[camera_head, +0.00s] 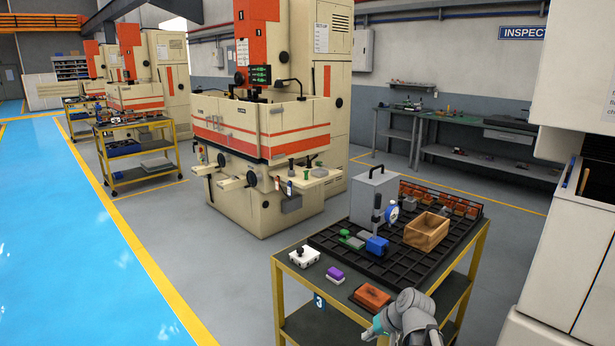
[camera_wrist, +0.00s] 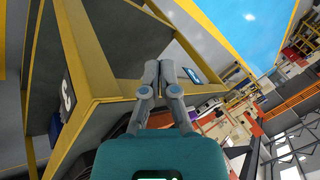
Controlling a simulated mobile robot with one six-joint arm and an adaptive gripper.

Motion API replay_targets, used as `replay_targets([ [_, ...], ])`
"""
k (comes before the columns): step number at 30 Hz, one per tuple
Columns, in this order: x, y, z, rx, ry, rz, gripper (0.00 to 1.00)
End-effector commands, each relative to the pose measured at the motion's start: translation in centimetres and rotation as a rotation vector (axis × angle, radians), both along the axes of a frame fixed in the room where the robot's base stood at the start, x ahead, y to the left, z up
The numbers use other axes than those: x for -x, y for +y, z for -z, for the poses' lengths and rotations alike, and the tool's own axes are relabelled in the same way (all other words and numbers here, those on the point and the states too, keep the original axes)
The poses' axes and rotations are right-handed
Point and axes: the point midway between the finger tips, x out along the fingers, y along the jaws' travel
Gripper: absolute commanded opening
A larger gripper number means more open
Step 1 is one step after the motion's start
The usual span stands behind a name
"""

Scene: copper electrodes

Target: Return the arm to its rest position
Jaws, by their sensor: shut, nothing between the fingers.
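My arm reaches up at the bottom of the head view, close to the front corner of the cart (camera_head: 455,288). The teal body of my gripper shows there in part; its fingers are not clear in that view. In the wrist view my gripper (camera_wrist: 166,68) has its two grey fingers together, with nothing between them. The gripper appears tilted, with the cart's yellow frame (camera_wrist: 108,88) close by on the left. I cannot tell whether it touches the frame.
The cart carries a black gridded tray (camera_head: 402,272), a wooden box (camera_head: 427,231), a grey case (camera_head: 373,197), a blue block (camera_head: 377,245) and an orange block (camera_head: 371,297). A cream machine (camera_head: 262,190) stands behind. Blue floor (camera_head: 70,220) lies open at left.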

Motion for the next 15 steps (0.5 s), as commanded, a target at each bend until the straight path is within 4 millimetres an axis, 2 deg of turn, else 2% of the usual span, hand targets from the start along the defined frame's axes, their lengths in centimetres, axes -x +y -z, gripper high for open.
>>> replay_targets([
  [1, 0.9, 0.4, 0.6, 0.052, 0.032, -0.014, 0.00],
  [6, 3.0, 0.3, 2.0, 0.216, 0.121, -0.033, 0.00],
  [15, 5.1, -0.3, 2.8, 0.399, 0.203, -0.038, 0.00],
])
